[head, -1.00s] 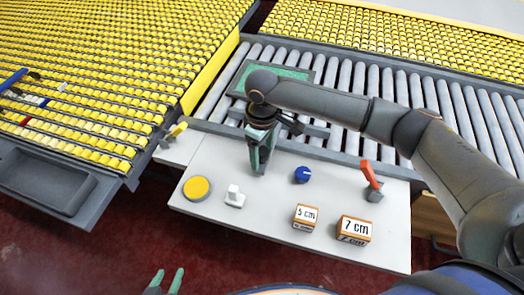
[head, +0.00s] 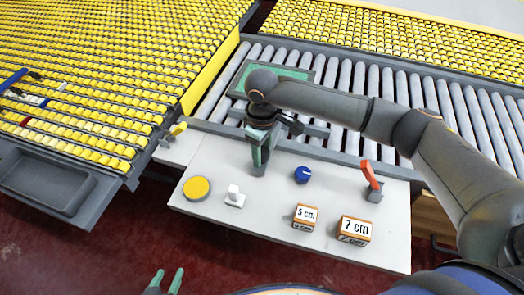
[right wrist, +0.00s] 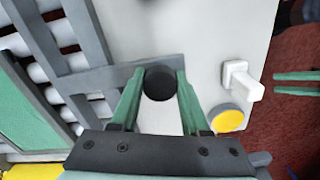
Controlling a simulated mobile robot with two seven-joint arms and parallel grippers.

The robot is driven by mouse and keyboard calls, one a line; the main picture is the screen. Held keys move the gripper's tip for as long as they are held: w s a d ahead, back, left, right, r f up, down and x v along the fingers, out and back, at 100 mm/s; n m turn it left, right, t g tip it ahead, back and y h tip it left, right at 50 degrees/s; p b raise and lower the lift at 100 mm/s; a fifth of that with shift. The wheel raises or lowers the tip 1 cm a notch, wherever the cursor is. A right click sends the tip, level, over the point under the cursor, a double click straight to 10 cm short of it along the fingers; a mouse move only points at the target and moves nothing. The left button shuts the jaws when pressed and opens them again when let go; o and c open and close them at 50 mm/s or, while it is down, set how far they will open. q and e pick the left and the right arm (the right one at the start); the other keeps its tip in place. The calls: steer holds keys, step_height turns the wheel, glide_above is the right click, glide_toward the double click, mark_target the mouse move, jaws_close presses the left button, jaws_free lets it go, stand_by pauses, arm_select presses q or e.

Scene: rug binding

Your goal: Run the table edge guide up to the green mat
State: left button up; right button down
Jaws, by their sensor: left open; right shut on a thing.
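The green mat (head: 291,73) lies on the rollers with a dark grey border; part of it shows at the left of the right wrist view (right wrist: 20,108). The table edge guide (head: 317,130) is a grey bar across the rollers on the near side of the mat. In the right wrist view its grey arm (right wrist: 112,76) leads to a black knob (right wrist: 159,83). Rollers show between guide and mat. My right gripper (head: 259,165) is shut on the knob, its green fingers on either side. My left gripper (head: 165,281) is open and empty, low in the head view.
A grey tray (head: 45,185) is at left.

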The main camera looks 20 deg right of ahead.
stand_by(0.6)
steer(key=shift+w+d+r, duration=0.1)
steer(key=shift+w+d, duration=0.05)
steer(key=shift+w, duration=0.05)
steer(key=w+d, duration=0.1)
steer(key=w, duration=0.1)
steer(key=w+d, duration=0.1)
steer(key=w, duration=0.1)
steer(key=w+d, duration=0.2)
steer(key=shift+p, duration=0.4)
steer(key=shift+c, duration=1.9)
jaws_free()
steer(key=shift+s, duration=0.1)
step_height(320, 180, up, 12)
steer(key=shift+r, duration=0.2)
